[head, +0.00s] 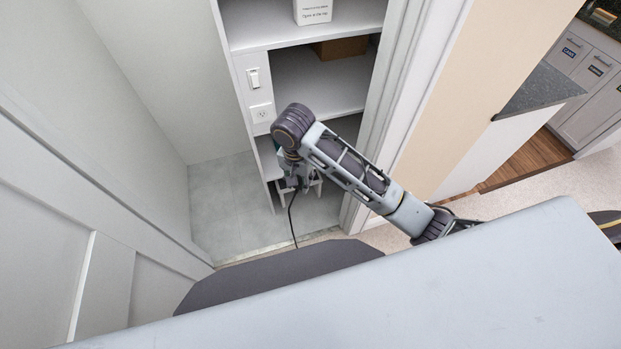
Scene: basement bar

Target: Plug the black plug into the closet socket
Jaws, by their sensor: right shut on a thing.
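The closet socket (262,113) is a white outlet plate on the narrow white panel at the closet's left side, below a light switch. My right arm reaches into the closet, with its wrist just right of and below the socket. My right gripper (291,182) points down, below the socket and apart from it. It is shut on the black plug, which is mostly hidden by the fingers and wrist. The plug's black cord (292,218) hangs from the gripper to the floor. My left gripper is not in view.
White shelves (318,85) fill the closet right of the panel, holding a white box (313,11) and a brown box (341,47). A light switch (254,78) sits above the socket. The door frame (405,90) stands close to my right arm. The grey floor (225,200) left of the panel is clear.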

